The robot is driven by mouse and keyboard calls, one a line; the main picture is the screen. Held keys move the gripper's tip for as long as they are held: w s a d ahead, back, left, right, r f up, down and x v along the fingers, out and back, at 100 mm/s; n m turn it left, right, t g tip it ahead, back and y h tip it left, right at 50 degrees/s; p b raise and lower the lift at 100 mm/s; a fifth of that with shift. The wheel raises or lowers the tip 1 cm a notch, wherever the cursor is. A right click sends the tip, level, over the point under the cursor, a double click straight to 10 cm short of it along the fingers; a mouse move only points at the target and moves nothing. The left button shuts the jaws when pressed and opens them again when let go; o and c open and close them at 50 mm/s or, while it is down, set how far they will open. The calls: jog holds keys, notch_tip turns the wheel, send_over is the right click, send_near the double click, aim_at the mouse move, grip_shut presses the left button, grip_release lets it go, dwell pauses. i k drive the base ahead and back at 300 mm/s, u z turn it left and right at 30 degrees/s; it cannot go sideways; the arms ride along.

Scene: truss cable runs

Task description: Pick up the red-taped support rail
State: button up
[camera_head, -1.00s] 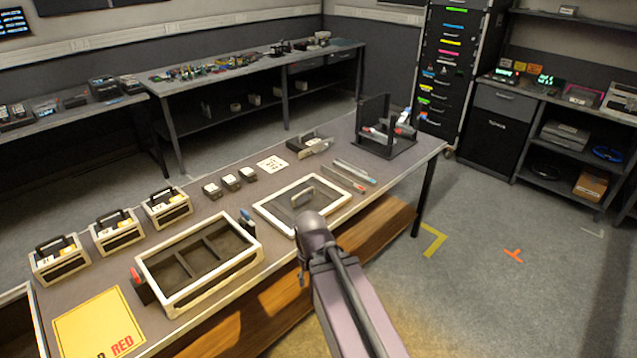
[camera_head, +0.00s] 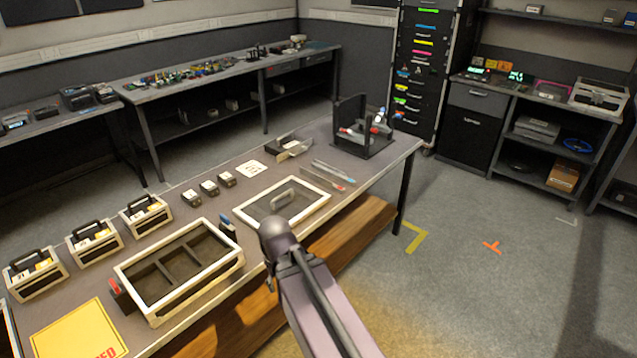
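Two thin rails lie side by side on the long workbench (camera_head: 240,172), left of a black open-frame stand (camera_head: 364,146). The nearer one shows a red mark at its right end and looks like the red-taped support rail (camera_head: 322,178). The other rail (camera_head: 334,173) lies just behind it and is pale grey, with a bluish tint at its right end. The two lie close together and appear apart. My arm rises from the bottom of the picture in front of the bench, left of and nearer than the rails. My gripper is not visible.
A white-framed panel with a handle (camera_head: 318,209) lies between my arm and the rails. A divided tray (camera_head: 150,311), small black boxes (camera_head: 209,188) and handled cases (camera_head: 36,274) stand to the left. The floor (camera_head: 470,290) right of the bench is open.

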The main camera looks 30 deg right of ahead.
aim_at(317, 178)
jog(key=z, duration=0.05)
jog(key=i, duration=1)
jog(key=u, duration=0.05)
